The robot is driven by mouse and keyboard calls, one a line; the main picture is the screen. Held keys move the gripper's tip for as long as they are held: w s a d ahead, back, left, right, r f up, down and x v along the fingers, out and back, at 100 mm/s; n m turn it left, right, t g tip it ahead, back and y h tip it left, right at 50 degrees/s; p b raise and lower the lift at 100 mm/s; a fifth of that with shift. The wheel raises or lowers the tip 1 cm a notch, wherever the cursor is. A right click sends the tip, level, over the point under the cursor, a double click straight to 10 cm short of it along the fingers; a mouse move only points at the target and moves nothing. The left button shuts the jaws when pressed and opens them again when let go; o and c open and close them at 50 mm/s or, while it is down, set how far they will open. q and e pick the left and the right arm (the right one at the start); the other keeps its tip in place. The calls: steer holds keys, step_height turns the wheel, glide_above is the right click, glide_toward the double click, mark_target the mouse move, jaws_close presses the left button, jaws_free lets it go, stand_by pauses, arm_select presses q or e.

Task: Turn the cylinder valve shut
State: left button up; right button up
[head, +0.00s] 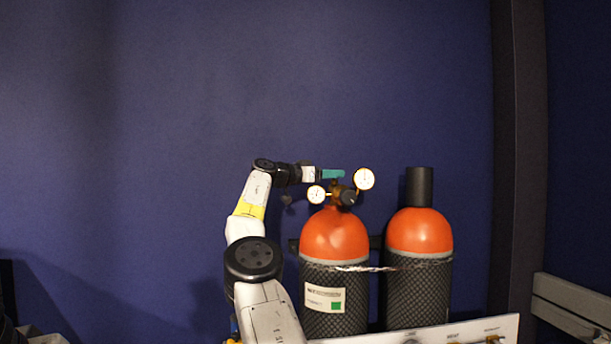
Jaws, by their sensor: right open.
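An orange-topped gas cylinder (335,236) stands upright against the blue wall, wrapped in black mesh with a white and green label. A brass valve fitting with a dark round knob (348,197) sits on its top. Two round white gauges flank the fitting, a larger one (364,179) at upper right and a smaller one (316,194) at left. My right gripper (338,174) has teal fingers and is open, just above the fitting between the gauges. Contact with the valve cannot be told. My left gripper is not in view.
A second orange cylinder (420,232) with a black cap (419,187) stands to the right. A strap (370,268) runs across both cylinders. A white panel (470,331) with fittings lies in front. A grey rail (572,305) is at lower right. The wall area at upper left is clear.

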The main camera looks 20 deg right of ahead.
steer(key=v, duration=0.7)
steer(key=shift+a, duration=0.35)
steer(key=shift+s, duration=0.1)
